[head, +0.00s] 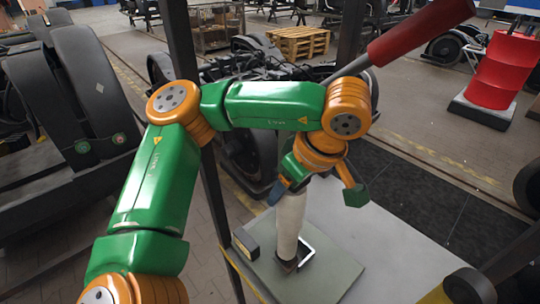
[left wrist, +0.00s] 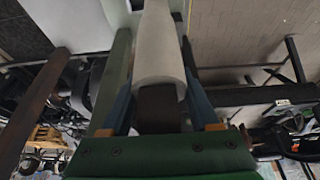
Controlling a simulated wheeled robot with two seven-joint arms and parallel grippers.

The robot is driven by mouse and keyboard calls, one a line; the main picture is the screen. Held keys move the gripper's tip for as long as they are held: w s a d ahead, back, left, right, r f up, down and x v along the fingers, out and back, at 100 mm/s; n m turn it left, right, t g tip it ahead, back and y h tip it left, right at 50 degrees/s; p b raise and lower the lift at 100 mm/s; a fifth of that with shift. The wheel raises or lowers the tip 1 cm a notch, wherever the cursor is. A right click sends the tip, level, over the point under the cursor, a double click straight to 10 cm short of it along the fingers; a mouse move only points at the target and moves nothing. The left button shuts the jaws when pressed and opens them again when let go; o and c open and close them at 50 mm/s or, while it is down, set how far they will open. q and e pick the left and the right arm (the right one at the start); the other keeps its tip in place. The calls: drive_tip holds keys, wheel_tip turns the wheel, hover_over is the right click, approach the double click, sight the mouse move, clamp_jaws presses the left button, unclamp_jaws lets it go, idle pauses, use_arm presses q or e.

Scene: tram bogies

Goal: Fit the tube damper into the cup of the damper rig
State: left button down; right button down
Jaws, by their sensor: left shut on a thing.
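My left gripper (head: 292,190) points down and is shut on the upper end of the tube damper (head: 289,222), a pale, nearly upright cylinder. In the left wrist view, the gripper's blue fingers (left wrist: 160,90) stand on both sides of the damper's dark end, and its pale body (left wrist: 157,45) reaches away from them. The damper's lower end is at a small dark cup (head: 287,266) on the grey-green plate of the damper rig (head: 325,272). I cannot tell whether it is inside the cup or just above it. My right gripper is not in view.
A pale angled bracket (head: 307,251) stands close beside the cup, and a small dark block (head: 246,244) sits at the plate's left edge. A red cylinder with a grey rod (head: 420,32) slants above my left wrist. Dark upright posts stand behind my arm.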

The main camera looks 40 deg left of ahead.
use_arm(q)
drive_tip(key=w, duration=0.1)
drive_tip(key=w+f+p, duration=0.1)
drive_tip(key=w+p, duration=0.1)
drive_tip(key=shift+w+d+f, duration=0.15)
drive_tip(key=shift+w+f, duration=0.1)
drive_tip(key=shift+w, duration=0.15)
idle(0.4)
drive_tip(key=shift+f, duration=0.15)
drive_tip(key=shift+c, duration=0.6)
unclamp_jaws()
drive_tip(key=shift+s+d, duration=0.1)
drive_tip(key=shift+s, duration=0.05)
